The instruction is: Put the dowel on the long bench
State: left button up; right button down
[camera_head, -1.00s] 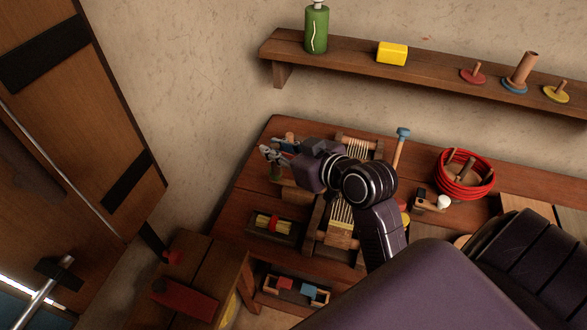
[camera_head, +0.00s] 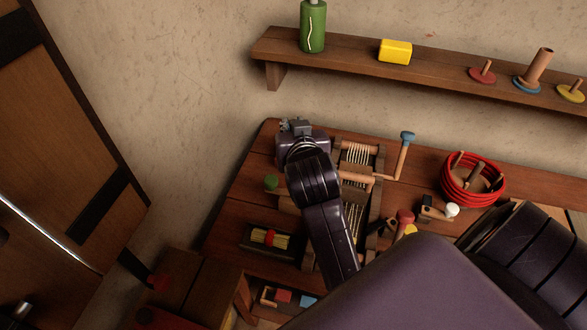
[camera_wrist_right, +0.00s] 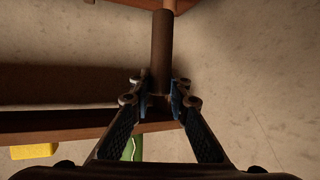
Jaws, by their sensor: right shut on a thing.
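In the right wrist view, my right gripper (camera_wrist_right: 160,100) is shut on a brown cylindrical rod, which looks like the dowel (camera_wrist_right: 160,48). The rod sticks out beyond the fingertips. In the head view, my right gripper (camera_head: 290,126) is over the left back part of the long wooden bench (camera_head: 235,205), mostly hidden by my own wrist. The dowel cannot be made out there. Whether it touches the bench cannot be told. My left gripper is not in view.
The bench carries a small loom (camera_head: 357,190), a tray of yellow sticks (camera_head: 268,240), a blue-headed mallet (camera_head: 404,150) and a red coil (camera_head: 472,178). A wall shelf (camera_head: 420,72) holds a green bottle (camera_head: 312,28) and yellow block (camera_head: 395,51). A lower bench (camera_head: 210,275) stands at left.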

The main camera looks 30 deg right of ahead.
notch_tip(320, 180, down, 14)
jog(key=shift+r+b, duration=0.25)
jog(key=shift+b, duration=0.25)
jog(key=c, duration=1.8)
grip_release()
jog(key=shift+c, duration=0.2)
jog(key=shift+r, duration=0.1)
